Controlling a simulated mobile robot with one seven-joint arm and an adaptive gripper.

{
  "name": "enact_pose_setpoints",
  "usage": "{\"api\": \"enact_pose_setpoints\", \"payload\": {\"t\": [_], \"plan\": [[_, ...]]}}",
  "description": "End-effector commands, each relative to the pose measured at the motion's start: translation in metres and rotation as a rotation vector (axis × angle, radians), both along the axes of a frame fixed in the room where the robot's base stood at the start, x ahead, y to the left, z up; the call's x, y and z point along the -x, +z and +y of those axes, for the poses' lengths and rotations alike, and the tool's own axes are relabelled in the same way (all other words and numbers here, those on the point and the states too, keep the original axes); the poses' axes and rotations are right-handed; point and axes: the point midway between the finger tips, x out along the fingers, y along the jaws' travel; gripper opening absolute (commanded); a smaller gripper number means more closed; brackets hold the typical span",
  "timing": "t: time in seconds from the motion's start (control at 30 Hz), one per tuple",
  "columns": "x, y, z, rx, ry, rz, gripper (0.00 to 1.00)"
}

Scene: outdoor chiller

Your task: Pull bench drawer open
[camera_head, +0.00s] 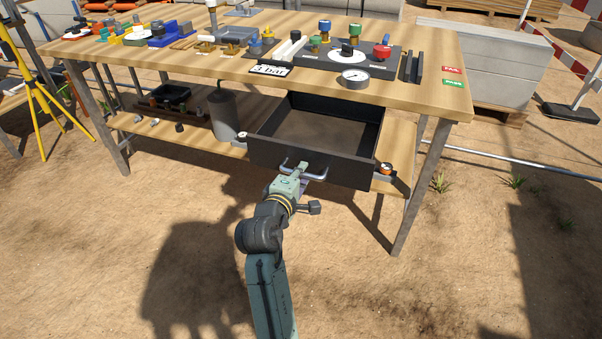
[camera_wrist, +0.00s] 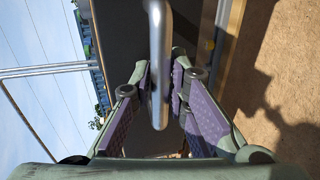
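The bench drawer (camera_head: 330,162) is a dark box that stands well out from under the wooden bench top, its empty brown floor showing. Its metal bar handle (camera_head: 319,174) is on the front panel. My gripper (camera_head: 299,172) is at this handle, with my arm reaching up from below. In the wrist view the handle (camera_wrist: 158,65) runs upright between the two purple-padded fingers of my gripper (camera_wrist: 160,78). The fingers are close on both sides of the bar and appear shut on it. The exact pad contact is partly hidden.
The bench top (camera_head: 420,96) carries a gauge (camera_head: 355,78), a valve panel and several small parts. A grey cylinder (camera_head: 224,114) stands on the lower shelf left of the drawer. A bench leg (camera_head: 423,187) is at the right. Sandy ground in front is clear.

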Motion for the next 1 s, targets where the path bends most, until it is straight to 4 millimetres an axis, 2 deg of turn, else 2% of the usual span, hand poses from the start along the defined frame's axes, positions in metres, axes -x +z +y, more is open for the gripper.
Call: {"api": "enact_pose_setpoints", "payload": {"t": [0.23,0.57,0.77,1.0], "plan": [[0.0,0.0,0.0,0.0,0.0,0.0,0.33],[0.003,0.0,0.001,0.001,0.0,0.001,0.33],[0.029,0.005,0.01,-0.001,0.002,0.002,0.33],[0.078,0.016,0.026,0.0,0.003,0.002,0.33]]}}
